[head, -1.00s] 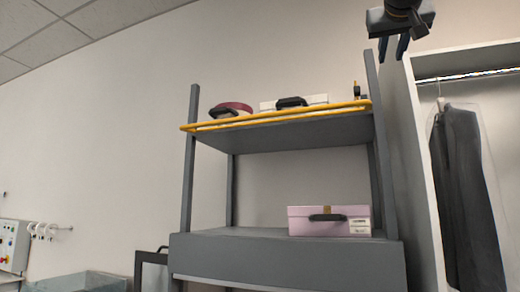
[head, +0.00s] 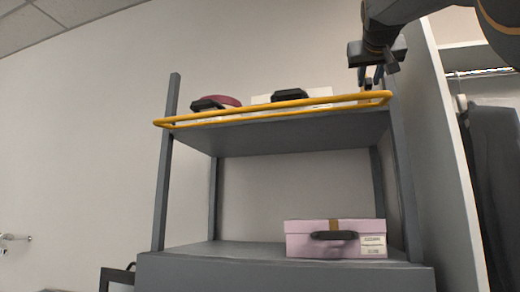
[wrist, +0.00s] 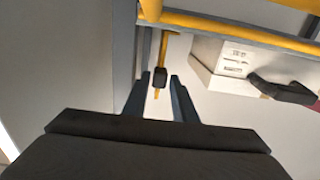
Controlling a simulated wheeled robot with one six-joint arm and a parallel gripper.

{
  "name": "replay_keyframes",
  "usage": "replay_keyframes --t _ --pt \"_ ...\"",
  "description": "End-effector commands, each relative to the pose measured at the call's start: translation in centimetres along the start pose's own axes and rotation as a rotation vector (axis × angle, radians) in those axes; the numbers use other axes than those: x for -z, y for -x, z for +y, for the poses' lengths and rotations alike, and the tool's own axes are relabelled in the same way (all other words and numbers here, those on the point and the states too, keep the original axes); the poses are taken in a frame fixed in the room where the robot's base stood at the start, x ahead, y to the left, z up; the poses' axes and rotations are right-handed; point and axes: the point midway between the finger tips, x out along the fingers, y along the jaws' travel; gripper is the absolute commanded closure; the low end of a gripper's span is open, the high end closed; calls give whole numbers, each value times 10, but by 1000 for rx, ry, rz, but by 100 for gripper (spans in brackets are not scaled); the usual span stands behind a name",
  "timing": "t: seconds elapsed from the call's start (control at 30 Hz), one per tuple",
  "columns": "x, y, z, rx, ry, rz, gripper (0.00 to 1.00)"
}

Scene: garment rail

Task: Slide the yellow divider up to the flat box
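The yellow divider (wrist: 163,50) shows in the wrist view as a thin upright strip with a black knob (wrist: 160,77). In the head view the divider (head: 366,84) is at the right end of the top shelf, partly hidden by my gripper. My gripper (head: 371,76) is open above it; in the wrist view its two fingers (wrist: 162,92) stand either side of the knob, with gaps showing. The white flat box (head: 319,95) with a black handle is on the top shelf, left of the divider. In the wrist view the box (wrist: 208,76) is right of the divider, apart from it.
A yellow rail (head: 235,117) runs along the top shelf's front edge. A dark red round case (head: 222,101) lies at the shelf's left. A pink box (head: 306,240) sits on the lower shelf. A white wardrobe panel (head: 443,150) stands close on the right.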

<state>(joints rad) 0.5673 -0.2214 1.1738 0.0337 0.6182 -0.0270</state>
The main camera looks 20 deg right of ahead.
Motion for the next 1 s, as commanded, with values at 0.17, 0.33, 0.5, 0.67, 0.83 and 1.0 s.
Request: replay_keyframes --t 0.17,0.33,0.5,0.67,0.83,1.0 --pt "1 -19 1 -1 0 -1 75" --pt "0 -25 1 -2 0 0 75" --pt "0 -25 2 -3 0 0 75" --pt "0 -25 2 -3 0 0 97" --pt "0 -25 2 -3 0 0 100" --pt "0 -25 -8 7 2 0 100"
